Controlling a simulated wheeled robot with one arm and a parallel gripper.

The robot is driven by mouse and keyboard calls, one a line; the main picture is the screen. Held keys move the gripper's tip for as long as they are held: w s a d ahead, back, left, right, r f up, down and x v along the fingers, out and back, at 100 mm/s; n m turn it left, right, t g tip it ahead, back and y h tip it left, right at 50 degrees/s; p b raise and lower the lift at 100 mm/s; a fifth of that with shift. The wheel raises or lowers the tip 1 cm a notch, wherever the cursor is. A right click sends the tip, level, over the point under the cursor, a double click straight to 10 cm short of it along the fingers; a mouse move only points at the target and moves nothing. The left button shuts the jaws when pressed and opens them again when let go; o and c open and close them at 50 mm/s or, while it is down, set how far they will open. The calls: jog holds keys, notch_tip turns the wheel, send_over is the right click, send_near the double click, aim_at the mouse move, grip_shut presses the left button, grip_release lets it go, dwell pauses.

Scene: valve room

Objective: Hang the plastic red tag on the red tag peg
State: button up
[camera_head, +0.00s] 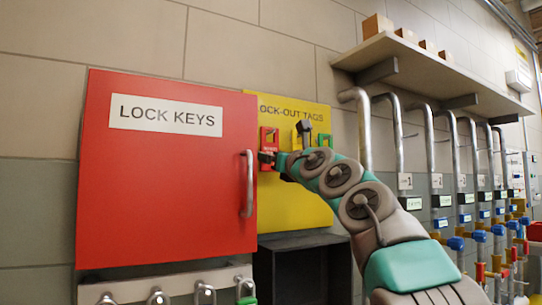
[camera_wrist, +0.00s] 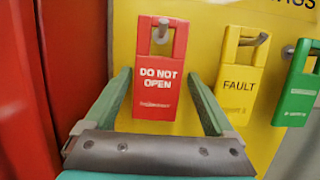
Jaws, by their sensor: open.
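The red tag (camera_wrist: 157,95), marked DO NOT OPEN, hangs upright on a metal peg (camera_wrist: 163,27) that comes through the slot at its top. In the head view the red tag (camera_head: 269,136) is at the left of the yellow LOCK-OUT TAGS board (camera_head: 290,205). My gripper (camera_wrist: 159,76) is open, with one green finger to each side of the tag's lower half. The fingers look apart from the tag. In the head view my gripper (camera_head: 267,161) is at the tag's lower end and hides part of it.
A yellow FAULT tag (camera_wrist: 238,85) and a green tag (camera_wrist: 299,92) hang just right of the red one. The red LOCK KEYS cabinet (camera_head: 165,190) with its handle (camera_head: 248,183) stands close on the left. Pipes and a shelf (camera_head: 435,70) are at right.

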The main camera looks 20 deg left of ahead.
jog(key=shift+s+a, duration=0.1)
jog(key=shift+s, duration=0.05)
jog(key=shift+s+f+b, duration=0.2)
jog(key=shift+b, duration=0.15)
jog(key=b+v, duration=0.4)
jog(key=v, duration=0.3)
jog(key=shift+d, duration=0.4)
jog(key=shift+w, duration=0.2)
